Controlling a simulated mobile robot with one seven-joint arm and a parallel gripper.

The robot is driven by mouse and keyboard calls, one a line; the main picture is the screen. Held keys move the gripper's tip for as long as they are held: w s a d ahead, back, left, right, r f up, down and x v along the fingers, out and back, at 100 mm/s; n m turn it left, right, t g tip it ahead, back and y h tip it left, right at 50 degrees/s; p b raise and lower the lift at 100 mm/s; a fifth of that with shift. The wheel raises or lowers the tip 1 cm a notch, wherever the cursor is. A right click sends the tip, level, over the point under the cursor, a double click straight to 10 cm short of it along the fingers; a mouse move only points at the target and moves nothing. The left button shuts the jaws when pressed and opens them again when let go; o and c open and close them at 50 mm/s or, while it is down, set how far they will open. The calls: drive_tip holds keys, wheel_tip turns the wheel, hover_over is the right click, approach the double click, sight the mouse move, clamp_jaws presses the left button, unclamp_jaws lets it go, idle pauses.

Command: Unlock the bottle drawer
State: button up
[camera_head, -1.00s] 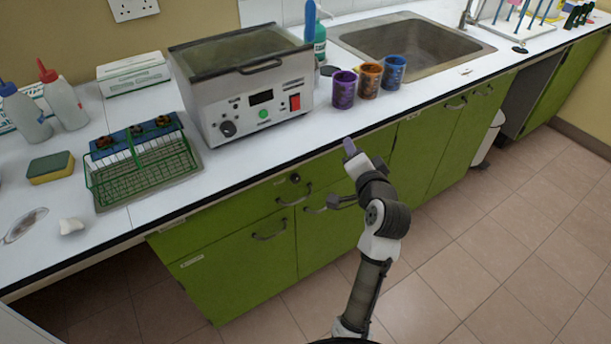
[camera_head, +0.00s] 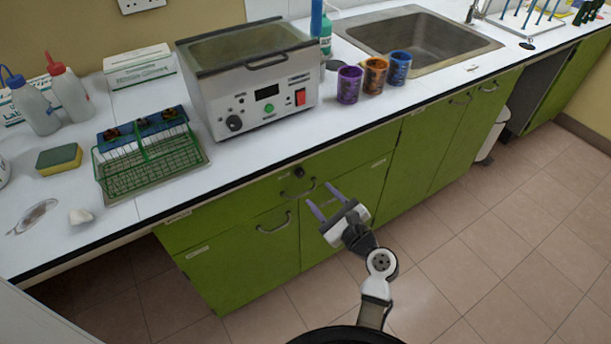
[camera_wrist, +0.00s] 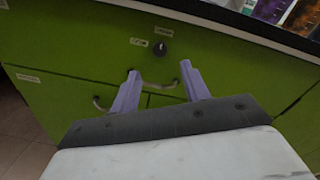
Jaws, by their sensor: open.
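The green drawer front (camera_head: 262,192) lies just under the white worktop. A small dark round lock knob (camera_head: 300,172) sits on it above a curved metal handle (camera_head: 300,191). The wrist view shows the same knob (camera_wrist: 160,49), with small white labels beside and above it, and the handle (camera_wrist: 160,86) below. My gripper (camera_head: 322,198) is in front of the drawer, its two purple fingers apart and pointing at it. In the wrist view the open fingers (camera_wrist: 160,78) appear on either side of the handle, below the knob.
The worktop edge (camera_head: 235,178) overhangs above the drawer. On top stand a heating bath (camera_head: 250,80), a green wire rack (camera_head: 145,170) and several coloured cups, one purple (camera_head: 349,85). Cupboard handles (camera_head: 274,222) stick out below. The tiled floor (camera_head: 470,230) is clear to the right.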

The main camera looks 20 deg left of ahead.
sight(302, 175)
drive_tip(key=p+x, duration=0.1)
drive_tip(key=x, duration=0.7)
drive_tip(key=shift+a, duration=0.1)
drive_tip(key=shift+f, duration=0.1)
drive_tip(key=c, duration=1)
